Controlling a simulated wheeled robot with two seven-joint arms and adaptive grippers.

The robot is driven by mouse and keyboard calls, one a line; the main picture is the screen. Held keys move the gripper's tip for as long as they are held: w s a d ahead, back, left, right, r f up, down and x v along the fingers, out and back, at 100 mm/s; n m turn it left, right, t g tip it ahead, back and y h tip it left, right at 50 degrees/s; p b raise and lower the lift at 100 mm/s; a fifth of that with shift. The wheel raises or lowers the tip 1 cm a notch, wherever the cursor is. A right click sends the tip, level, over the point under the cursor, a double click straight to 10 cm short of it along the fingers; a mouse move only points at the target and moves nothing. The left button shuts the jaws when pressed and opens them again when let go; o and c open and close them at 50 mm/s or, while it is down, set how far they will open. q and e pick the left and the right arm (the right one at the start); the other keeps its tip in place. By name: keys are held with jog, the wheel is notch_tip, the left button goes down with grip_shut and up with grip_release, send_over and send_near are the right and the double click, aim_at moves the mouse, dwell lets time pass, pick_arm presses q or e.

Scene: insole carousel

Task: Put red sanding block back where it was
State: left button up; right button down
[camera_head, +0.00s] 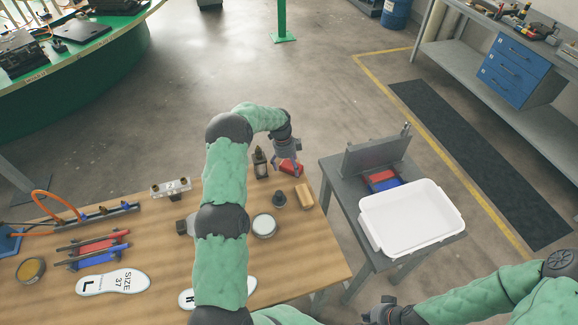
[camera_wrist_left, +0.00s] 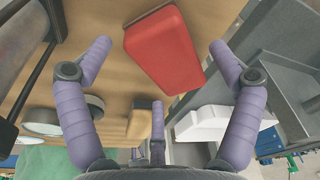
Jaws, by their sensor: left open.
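The red sanding block (camera_head: 291,168) lies at the far right part of the wooden table, partly hidden by my left gripper (camera_head: 287,158). In the left wrist view the red block (camera_wrist_left: 165,48) shows between and ahead of the spread purple fingers of my left gripper (camera_wrist_left: 160,75). Gaps show on both sides, so the fingers do not grip it. My right gripper (camera_head: 383,311) is low at the bottom of the head view, away from the block; its fingers are too unclear to read.
A tan block (camera_head: 304,195), a dark knob (camera_head: 279,198), a dark bottle (camera_head: 260,163) and a round tin (camera_head: 264,226) stand close by on the wooden table (camera_head: 155,233). A grey side table (camera_head: 334,175) with a white tray (camera_head: 366,236) stands to the right, across a gap.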

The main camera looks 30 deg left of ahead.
aim_at(284, 165)
pick_arm(q)
notch_tip(284, 165, up, 12)
jog(key=a, duration=0.2)
jog(key=shift+f+p, duration=0.25)
jog(key=shift+p, duration=0.1)
